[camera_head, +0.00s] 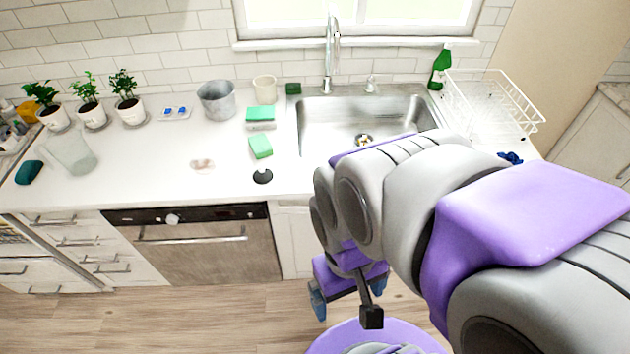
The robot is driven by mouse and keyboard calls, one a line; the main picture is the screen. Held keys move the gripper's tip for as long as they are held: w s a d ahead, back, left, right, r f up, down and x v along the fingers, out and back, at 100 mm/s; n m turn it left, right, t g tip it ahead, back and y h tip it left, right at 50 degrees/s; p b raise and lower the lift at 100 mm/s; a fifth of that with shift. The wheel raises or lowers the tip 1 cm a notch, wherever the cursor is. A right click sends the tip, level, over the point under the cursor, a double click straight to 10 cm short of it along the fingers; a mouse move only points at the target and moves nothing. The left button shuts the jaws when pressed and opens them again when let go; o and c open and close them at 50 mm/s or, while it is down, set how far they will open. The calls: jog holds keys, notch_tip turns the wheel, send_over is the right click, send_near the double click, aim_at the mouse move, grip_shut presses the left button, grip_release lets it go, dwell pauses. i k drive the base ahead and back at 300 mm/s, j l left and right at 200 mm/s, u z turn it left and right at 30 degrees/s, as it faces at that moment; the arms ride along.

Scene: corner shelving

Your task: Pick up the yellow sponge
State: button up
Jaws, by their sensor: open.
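I see no clearly yellow sponge. A light green sponge-like block (260,146) lies on the white counter left of the sink. Behind it is a second green block (261,113) with a pale lower part. A small dark green block (293,88) lies at the sink's back left corner. My gripper (348,294), purple with blue fingertips, is open and hangs low in front of the cabinets, below the counter top. It is apart from all these blocks, and I see nothing between its fingers.
A steel sink (325,140) with a tall faucet (331,50) is set in the counter (215,148). A black round item (262,177) lies near the front edge. A metal pot (217,100), plants and a glass (70,155) stand left. A white rack (490,105) stands right.

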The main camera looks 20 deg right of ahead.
aim_at(259, 144)
jog(key=i+j+z, duration=0.1)
jog(key=i+z, duration=0.15)
jog(key=i, duration=0.25)
jog(key=i+j+z, duration=0.15)
jog(key=i+z, duration=0.15)
jog(key=i, duration=0.25)
